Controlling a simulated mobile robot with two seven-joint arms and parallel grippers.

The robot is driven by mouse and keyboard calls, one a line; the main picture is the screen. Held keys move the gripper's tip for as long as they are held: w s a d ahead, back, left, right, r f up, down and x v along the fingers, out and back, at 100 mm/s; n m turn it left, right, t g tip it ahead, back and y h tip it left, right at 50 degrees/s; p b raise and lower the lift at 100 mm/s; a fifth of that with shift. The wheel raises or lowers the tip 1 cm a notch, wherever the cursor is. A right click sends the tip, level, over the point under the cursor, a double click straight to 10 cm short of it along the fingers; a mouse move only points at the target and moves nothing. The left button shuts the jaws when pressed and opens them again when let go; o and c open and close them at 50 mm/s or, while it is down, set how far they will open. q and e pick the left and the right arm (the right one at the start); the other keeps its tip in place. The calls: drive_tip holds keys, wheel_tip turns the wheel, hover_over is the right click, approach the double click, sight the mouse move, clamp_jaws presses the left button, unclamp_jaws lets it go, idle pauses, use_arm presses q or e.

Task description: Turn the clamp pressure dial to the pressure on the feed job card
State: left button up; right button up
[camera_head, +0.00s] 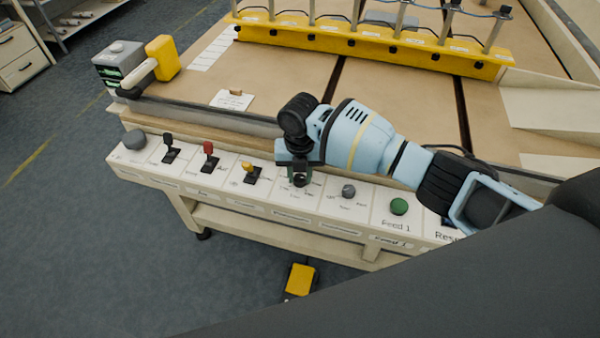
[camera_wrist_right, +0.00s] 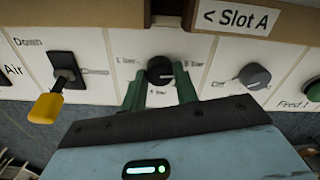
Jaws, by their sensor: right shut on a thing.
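The clamp pressure dial (camera_wrist_right: 160,70) is a small black knob on a white panel in the right wrist view, with bar labels around it. A pale mark on it seems to point right, but its exact setting is hard to tell. My right gripper (camera_wrist_right: 161,88) has its two green fingers on either side of the dial and is shut on it. In the head view my right gripper (camera_head: 299,176) reaches down to the panel. A small white card (camera_head: 232,99) lies on the table behind the panel; its writing is too small to read. My left gripper is out of view.
The panel (camera_head: 145,160) also carries a yellow-handled lever (camera_head: 248,168), a red one (camera_head: 208,150), a grey knob (camera_head: 348,191) and a green button (camera_head: 399,206). A yellow rail (camera_head: 370,43) crosses the table. A Slot A sign (camera_wrist_right: 238,18) is above the dial.

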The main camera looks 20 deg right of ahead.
drive_tip(key=m, duration=0.2)
drive_tip(key=m+p, duration=0.1)
drive_tip(key=shift+r+m, duration=0.2)
drive_tip(key=shift+m, duration=0.2)
drive_tip(key=shift+m+p, duration=0.35)
drive_tip(key=shift+m, duration=2.15)
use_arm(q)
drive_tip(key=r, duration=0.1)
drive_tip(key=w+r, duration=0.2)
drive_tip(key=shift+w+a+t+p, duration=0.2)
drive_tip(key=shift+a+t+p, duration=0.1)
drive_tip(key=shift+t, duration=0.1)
use_arm(e)
drive_tip(key=shift+f, duration=0.1)
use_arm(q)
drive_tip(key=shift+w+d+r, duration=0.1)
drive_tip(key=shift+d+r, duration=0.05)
use_arm(e)
drive_tip(key=o, duration=1)
drive_tip(key=shift+c, duration=0.2)
